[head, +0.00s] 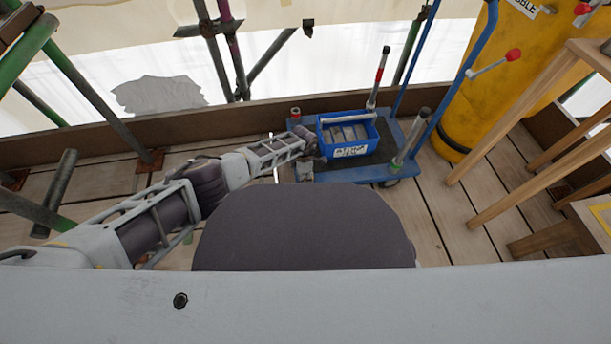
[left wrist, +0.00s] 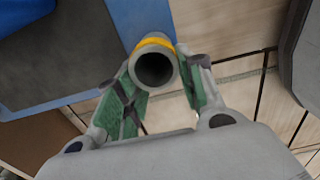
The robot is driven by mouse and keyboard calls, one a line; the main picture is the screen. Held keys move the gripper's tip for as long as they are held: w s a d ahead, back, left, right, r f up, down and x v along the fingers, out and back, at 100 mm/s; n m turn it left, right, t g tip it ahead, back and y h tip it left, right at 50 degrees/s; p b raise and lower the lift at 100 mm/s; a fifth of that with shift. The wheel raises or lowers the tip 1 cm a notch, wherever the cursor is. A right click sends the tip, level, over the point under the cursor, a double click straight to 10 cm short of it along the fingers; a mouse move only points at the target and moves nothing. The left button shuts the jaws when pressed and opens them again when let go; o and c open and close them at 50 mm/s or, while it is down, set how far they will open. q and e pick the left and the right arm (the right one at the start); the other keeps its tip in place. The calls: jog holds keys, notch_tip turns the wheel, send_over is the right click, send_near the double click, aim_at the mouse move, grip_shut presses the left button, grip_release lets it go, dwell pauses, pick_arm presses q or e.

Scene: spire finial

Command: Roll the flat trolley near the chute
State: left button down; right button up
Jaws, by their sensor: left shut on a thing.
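The flat trolley (head: 366,172) is a low blue platform with a dark top, short corner posts and blue upright rails. It stands on the planks near the back board. My left gripper (head: 307,148) is at the trolley's left side. In the left wrist view my left gripper (left wrist: 160,82) has its green-padded fingers on either side of a hollow grey post (left wrist: 154,66) with a yellow band, beside the trolley's blue edge (left wrist: 140,22). It is shut on this post. The yellow chute (head: 480,75) stands upright just right of the trolley. My right gripper is not in view.
A blue bin (head: 349,150) with grey pieces sits on the trolley. Wooden trestle legs (head: 515,187) stand at the right. Scaffold poles (head: 80,92) rise at the left, and a toe board (head: 220,116) runs along the back. Bare planks (head: 445,210) lie in front of the trolley.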

pick_arm(q)
jog(key=shift+w+d, duration=0.1)
jog(key=shift+d, duration=0.2)
jog(key=c, duration=0.8)
grip_release()
jog(key=shift+r, duration=0.2)
jog(key=shift+r, duration=5.85)
